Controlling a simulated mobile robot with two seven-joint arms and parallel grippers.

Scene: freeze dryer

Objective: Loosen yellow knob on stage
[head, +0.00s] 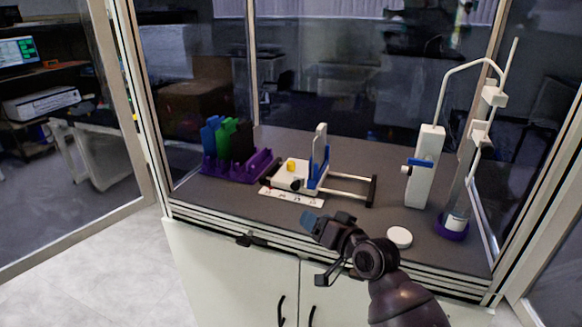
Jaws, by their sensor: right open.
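The small yellow knob (291,165) sits on top of the white block at the left end of the stage (325,183), which stands on the grey bench inside the glass enclosure. The stage has a blue upright plate (319,168), a white upright piece and dark rails to the right. My right gripper (314,222) is open and empty at the front edge of the bench. It is in front of and a little right of the knob, apart from the stage. My left gripper is not in view.
A purple rack (240,170) with blue, green and black holders stands left of the stage. A white round lid (399,237) lies right of my right gripper. A white stand with a tube (425,165) rises at the right. Glass panels and frame posts bound the bench.

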